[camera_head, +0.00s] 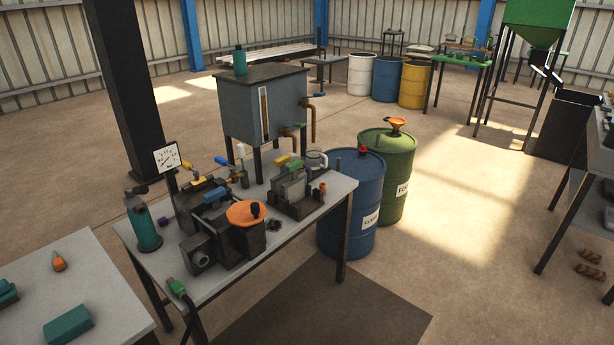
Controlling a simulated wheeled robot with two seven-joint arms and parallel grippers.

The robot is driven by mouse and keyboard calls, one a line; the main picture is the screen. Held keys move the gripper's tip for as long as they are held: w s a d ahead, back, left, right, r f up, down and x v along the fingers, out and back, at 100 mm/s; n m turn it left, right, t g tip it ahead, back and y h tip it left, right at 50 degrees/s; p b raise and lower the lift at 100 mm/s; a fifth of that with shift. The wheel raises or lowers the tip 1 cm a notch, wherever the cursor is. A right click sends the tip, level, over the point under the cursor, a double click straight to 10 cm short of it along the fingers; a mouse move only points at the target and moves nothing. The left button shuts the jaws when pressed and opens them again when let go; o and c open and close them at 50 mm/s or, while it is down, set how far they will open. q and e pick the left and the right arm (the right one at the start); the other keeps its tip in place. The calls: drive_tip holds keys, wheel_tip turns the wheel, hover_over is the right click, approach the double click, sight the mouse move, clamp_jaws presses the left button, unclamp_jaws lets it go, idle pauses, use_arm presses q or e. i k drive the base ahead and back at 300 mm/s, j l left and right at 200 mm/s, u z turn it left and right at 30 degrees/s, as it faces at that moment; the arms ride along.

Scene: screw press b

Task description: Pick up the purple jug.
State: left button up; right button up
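I cannot make out a clear purple jug in the head view. A small dark purple object (163,222) sits on the grey workbench (327,203) beside a teal cylinder (146,230). It is too small to tell its shape. Neither of my grippers is in view.
An orange-topped machine (246,213) and a clamp-like device (295,193) crowd the bench. A grey tank (250,115) stands behind it. Blue (350,205) and green (390,165) drums stand at its right. A second table (95,285) is at the left. The floor at right is open.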

sight(301, 170)
drive_tip(key=i+l, duration=0.1)
drive_tip(key=i, duration=0.5)
drive_tip(key=i+l+u, duration=0.15)
drive_tip(key=i, duration=0.4)
